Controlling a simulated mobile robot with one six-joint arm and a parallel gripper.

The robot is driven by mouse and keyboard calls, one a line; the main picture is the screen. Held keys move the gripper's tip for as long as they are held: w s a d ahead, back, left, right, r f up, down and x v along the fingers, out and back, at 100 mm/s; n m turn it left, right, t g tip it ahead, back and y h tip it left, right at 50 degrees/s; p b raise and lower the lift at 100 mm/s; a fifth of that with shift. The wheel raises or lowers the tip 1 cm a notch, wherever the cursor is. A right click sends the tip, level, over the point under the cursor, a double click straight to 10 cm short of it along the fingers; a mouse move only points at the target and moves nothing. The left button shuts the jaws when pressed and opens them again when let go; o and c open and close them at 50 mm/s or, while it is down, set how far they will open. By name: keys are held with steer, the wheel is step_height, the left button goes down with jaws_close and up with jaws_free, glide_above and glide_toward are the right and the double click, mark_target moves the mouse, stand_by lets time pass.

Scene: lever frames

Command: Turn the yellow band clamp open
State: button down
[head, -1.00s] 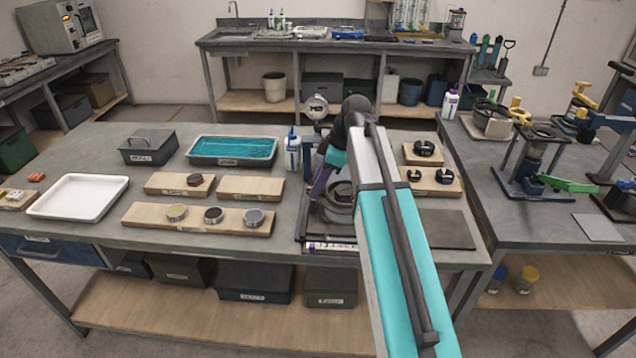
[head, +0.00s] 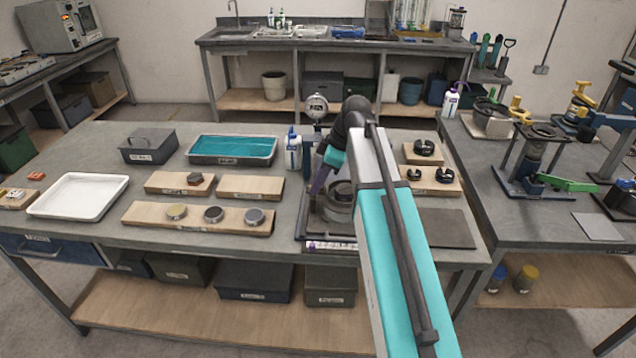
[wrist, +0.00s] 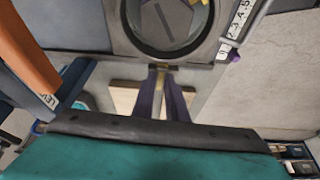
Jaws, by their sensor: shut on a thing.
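A round ring fixture (head: 338,211) stands on the middle bench, partly hidden behind my arm. A small yellowish tab (wrist: 162,66), seemingly the band clamp's, sticks out at the ring's near edge. My gripper (wrist: 163,76) has its purple fingers shut on this tab. In the head view my gripper (head: 321,182) reaches down beside the ring, and its fingertips are hard to make out. Another yellow bit (wrist: 205,3) shows at the ring's far right. How far the clamp is turned cannot be told.
A dial gauge (head: 317,106) and a white bottle (head: 292,152) stand close behind the fixture. Wooden boards with pucks (head: 197,218) lie to the left, and boards with black rings (head: 433,180) to the right. A dark mat (head: 446,228) lies clear at right.

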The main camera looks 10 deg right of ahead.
steer(key=m, duration=0.2)
steer(key=m+t+h, duration=0.1)
steer(key=m, duration=0.1)
steer(key=shift+s+a, duration=0.15)
steer(key=shift+s, duration=0.15)
steer(key=m+t+h+p, duration=0.1)
steer(key=m, duration=0.4)
steer(key=shift+s+a, duration=0.1)
steer(key=shift+a, duration=0.05)
steer(key=m+h, duration=0.1)
steer(key=m+p, duration=0.1)
steer(key=m, duration=0.1)
steer(key=shift+a+m+t+h, duration=0.15)
steer(key=shift+m+t+h, duration=0.15)
steer(key=shift+h, duration=0.1)
steer(key=shift+a+m+h+p, duration=0.15)
steer(key=shift+m+h+p, duration=0.6)
steer(key=shift+m, duration=1.45)
steer(key=c, duration=1.8)
jaws_free()
steer(key=shift+o, duration=0.2)
steer(key=shift+r, duration=0.1)
